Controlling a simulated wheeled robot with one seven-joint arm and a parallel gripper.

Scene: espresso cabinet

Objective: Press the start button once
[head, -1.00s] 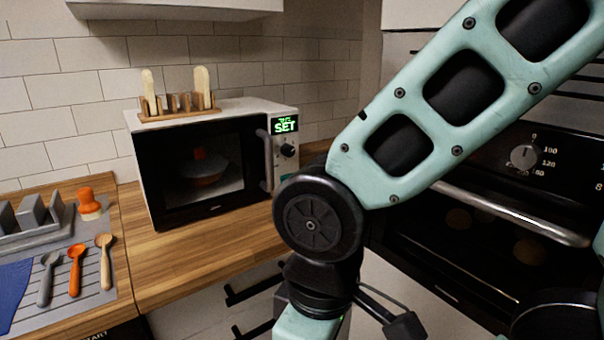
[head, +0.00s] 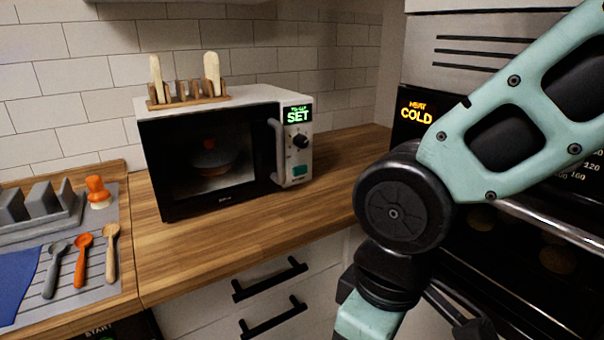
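A white and black microwave (head: 222,160) stands on the wooden counter with its door shut. Its green display (head: 298,115) reads SET, with small blurred text above. Below are a black knob (head: 300,141) and a teal button (head: 299,170), which shows no readable label. My gripper is not visible.
An oven with an amber display (head: 416,112) reading HEAT COLD stands at the right, partly behind my arm. A toast rack (head: 188,98) sits on the microwave. Counter right of the microwave is clear.

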